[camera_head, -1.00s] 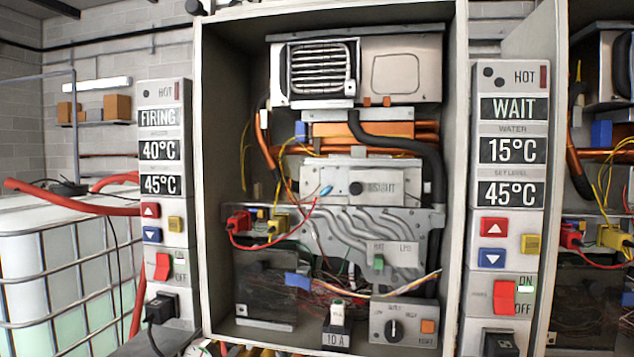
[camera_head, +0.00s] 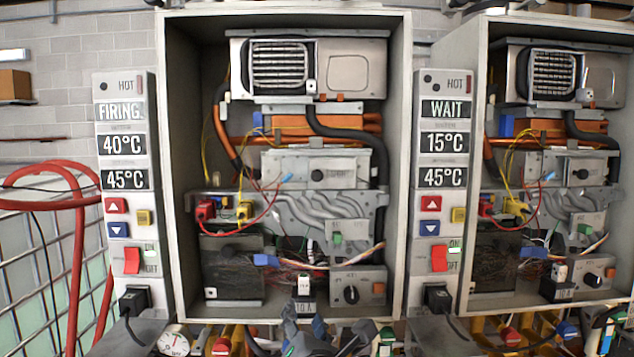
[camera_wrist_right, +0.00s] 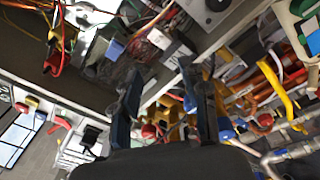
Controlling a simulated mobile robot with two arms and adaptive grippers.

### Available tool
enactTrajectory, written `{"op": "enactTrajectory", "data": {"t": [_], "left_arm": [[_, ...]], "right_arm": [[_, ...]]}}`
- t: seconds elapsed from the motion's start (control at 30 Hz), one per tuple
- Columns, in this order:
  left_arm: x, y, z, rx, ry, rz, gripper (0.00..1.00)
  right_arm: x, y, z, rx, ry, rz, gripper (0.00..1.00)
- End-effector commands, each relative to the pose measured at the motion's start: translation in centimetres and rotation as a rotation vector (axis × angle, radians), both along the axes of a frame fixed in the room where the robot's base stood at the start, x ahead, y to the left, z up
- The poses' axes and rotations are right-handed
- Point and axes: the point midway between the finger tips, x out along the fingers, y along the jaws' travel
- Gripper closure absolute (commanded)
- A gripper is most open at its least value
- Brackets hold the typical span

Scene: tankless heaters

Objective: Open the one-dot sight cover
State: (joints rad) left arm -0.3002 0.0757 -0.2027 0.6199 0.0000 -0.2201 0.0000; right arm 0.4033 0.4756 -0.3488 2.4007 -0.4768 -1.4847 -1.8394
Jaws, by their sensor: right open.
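A grey sight plate (camera_head: 348,168) with a round dark knob (camera_head: 317,175) sits mid-height in the middle heater cabinet, and it looks closed. A similar plate (camera_head: 552,168) with a knob shows in the right cabinet. Small dark dots mark the control panels (camera_head: 112,84), but I cannot surely tell which sight cover has one dot. My right gripper (camera_head: 304,322) is at the bottom of the head view, below the middle cabinet. In the right wrist view its two dark fingers (camera_wrist_right: 158,82) are apart with nothing between them. My left gripper is not in view.
Cabinet side walls (camera_head: 400,170) frame each heater. Wires, a hose (camera_head: 350,135) and a dial box (camera_head: 357,287) crowd the inside. Pipes and valves (camera_head: 225,340) lie below. A caged tank (camera_head: 40,285) with red hose stands at left.

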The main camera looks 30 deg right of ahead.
Motion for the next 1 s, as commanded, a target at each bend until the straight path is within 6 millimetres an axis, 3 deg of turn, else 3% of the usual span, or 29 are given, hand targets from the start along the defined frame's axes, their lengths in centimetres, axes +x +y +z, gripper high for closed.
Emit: {"op": "enactTrajectory", "data": {"t": [0.03,0.1,0.2,0.3,0.43,0.57,1.0], "left_arm": [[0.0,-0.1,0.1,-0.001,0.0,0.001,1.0],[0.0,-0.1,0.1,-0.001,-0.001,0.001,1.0],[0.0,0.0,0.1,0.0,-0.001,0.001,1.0],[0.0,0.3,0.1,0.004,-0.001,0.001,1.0],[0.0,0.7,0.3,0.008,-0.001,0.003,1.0],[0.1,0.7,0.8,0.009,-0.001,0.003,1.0],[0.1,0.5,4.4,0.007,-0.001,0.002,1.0]], "right_arm": [[0.0,-0.4,3.6,-0.127,-0.037,-0.017,0.56],[-0.5,-0.9,7.7,-0.312,-0.065,-0.062,0.56],[-1.5,-1.4,12.4,-0.52,-0.087,-0.133,0.56],[-2.3,-1.7,15.2,-0.648,-0.092,-0.192,0.56],[-2.7,-2.0,16.8,-0.718,-0.091,-0.229,0.56],[-1.7,-2.6,17.4,-0.724,-0.087,-0.233,0.56],[5.3,-6.9,20.9,-0.719,-0.086,-0.23,0.56]]}}
